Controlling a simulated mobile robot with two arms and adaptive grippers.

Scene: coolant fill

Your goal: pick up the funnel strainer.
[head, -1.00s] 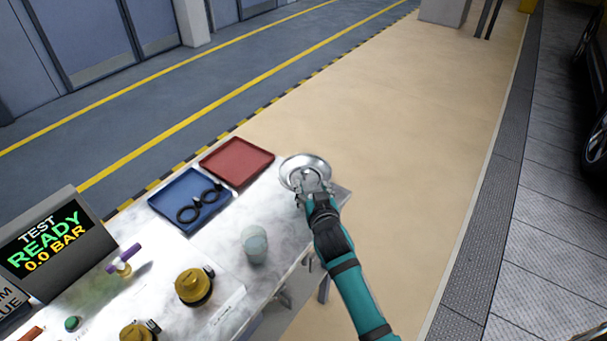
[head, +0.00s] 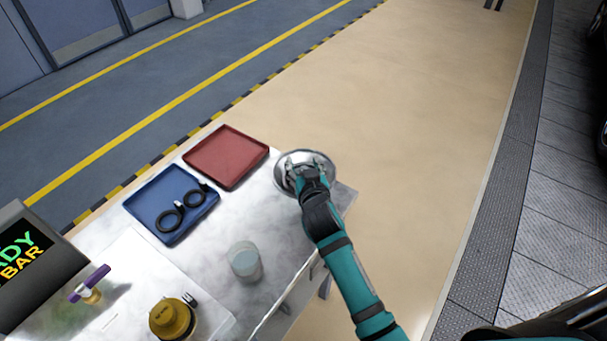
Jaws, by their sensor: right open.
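The funnel strainer (head: 322,158) is a round, shiny metal dish at the far right corner of the table, to the right of the red tray. My right gripper (head: 303,174) is over the near side of its bowl, with the fingers apart. The gripper and wrist hide part of the bowl, and I cannot tell whether the fingers touch it. My left gripper is not in view.
A red tray (head: 208,145) is empty. A blue tray (head: 146,197) holds black rings. A clear cup (head: 245,262), a yellow-capped part (head: 172,319) and a purple-topped item (head: 93,285) stand nearer. The white tabletop (head: 232,215) is clear between cup and trays.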

